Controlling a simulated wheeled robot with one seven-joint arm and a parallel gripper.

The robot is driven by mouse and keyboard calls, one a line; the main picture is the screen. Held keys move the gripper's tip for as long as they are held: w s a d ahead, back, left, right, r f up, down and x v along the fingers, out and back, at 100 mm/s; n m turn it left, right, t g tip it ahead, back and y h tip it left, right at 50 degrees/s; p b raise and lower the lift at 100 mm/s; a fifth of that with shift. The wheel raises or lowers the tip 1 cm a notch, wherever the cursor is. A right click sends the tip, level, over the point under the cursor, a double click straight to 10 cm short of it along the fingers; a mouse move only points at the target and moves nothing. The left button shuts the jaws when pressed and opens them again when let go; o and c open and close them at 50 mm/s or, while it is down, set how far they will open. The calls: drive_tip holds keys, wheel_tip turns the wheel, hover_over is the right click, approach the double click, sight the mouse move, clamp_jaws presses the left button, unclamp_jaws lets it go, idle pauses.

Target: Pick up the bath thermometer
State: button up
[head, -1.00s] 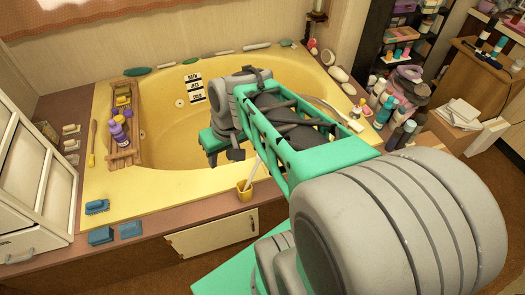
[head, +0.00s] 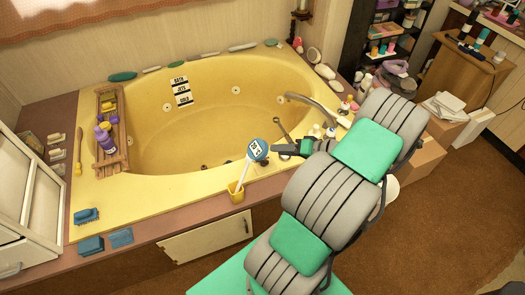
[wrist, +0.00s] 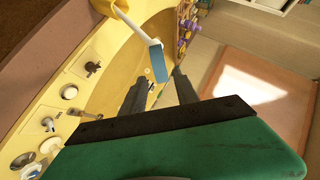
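The bath thermometer (head: 257,150) has a round blue head with a white face and dark marks, on a white stick. It leans tilted in a small yellow cup (head: 236,190) on the tub's near rim. My gripper (head: 280,149) is just right of the blue head in the head view. In the wrist view the blue head (wrist: 157,57) shows nearly edge-on, just beyond the fingertips. The two dark fingers of my gripper (wrist: 160,82) are apart there, with nothing between them. I cannot tell whether any finger touches the head.
The yellow corner tub (head: 170,135) is empty of water. A wooden caddy (head: 120,160) with purple bottles lies across its left side. A faucet (head: 308,103) and several bottles stand on the right rim. Blue sponges (head: 91,245) lie at the front left.

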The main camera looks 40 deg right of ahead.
drive_tip(key=b+x, duration=0.1)
drive_tip(key=x, duration=0.5)
clamp_jaws()
idle(0.9)
wheel_tip(320, 180, up, 12)
drive_tip(key=p, duration=0.8)
hover_over(267, 150)
drive_tip(key=shift+s, duration=0.25)
